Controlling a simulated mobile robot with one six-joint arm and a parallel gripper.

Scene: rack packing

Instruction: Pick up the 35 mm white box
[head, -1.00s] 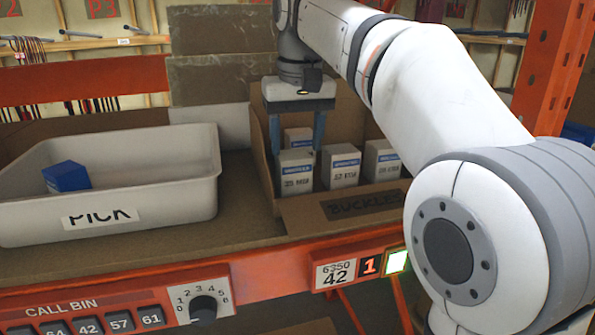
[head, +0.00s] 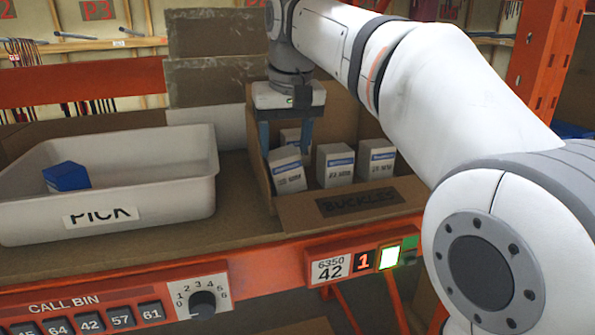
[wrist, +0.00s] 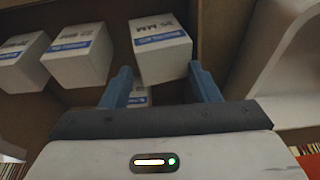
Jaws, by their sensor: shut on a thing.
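Several white boxes with blue bands stand in the cardboard bin marked BUCKLES (head: 372,200). My gripper (head: 286,143) points down into the bin, its blue fingers shut on the front-left white box (head: 289,176). This box leans to one side; whether it is clear of the bin floor I cannot tell. In the wrist view, the held white box (wrist: 163,58) shows at the tips of my gripper (wrist: 160,78).
Two white boxes (head: 335,165) (head: 377,160) stand to the right in the bin. A grey PICK tote (head: 150,205) at left holds a blue box (head: 67,176). The bin wall lies close to the gripper's left. An orange rail (head: 270,275) with a display showing 1 runs along the front.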

